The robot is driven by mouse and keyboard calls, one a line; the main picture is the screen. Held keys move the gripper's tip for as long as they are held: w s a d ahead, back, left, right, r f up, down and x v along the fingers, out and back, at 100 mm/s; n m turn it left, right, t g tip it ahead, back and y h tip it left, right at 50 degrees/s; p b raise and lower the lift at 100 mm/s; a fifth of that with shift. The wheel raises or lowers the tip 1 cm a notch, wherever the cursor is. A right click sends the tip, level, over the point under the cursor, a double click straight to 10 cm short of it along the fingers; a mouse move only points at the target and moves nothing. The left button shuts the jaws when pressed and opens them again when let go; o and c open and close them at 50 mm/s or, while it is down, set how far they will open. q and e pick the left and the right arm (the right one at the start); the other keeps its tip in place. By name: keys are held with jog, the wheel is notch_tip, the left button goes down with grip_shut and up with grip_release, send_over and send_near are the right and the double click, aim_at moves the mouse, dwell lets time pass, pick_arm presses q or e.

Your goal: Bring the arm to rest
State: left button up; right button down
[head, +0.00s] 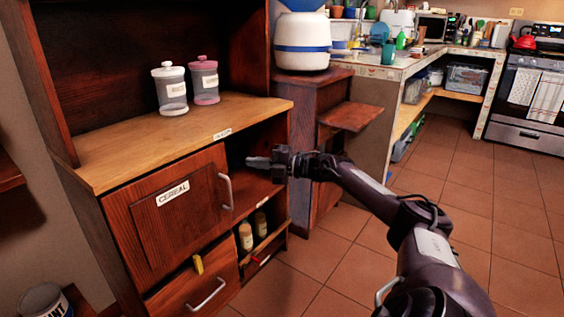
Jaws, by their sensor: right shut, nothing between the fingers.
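My right arm comes in from the bottom right and reaches toward the wooden cabinet (240,105). My right gripper (250,161) is shut and empty, in front of the cabinet's open upper shelf space. It is to the right of the metal handle (226,191) on the door labelled CEREAL (150,215). That door looks closed. I cannot tell how far inside the opening the fingertips are. My left gripper is not in view.
Two lidded jars (170,90) (204,82) stand on the cabinet top. Bottles (245,236) sit on a lower shelf. A small wooden side shelf (350,116) sticks out behind my arm. Tiled floor (460,190) is clear at right. A paint can (45,300) is at bottom left.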

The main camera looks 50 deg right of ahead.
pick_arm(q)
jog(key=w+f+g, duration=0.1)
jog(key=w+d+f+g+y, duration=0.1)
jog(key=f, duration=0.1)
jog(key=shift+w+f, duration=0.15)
pick_arm(e)
jog(key=s+d, duration=0.4)
jog(key=d, duration=0.1)
jog(key=shift+s, duration=0.35)
jog(key=shift+a+f, duration=0.1)
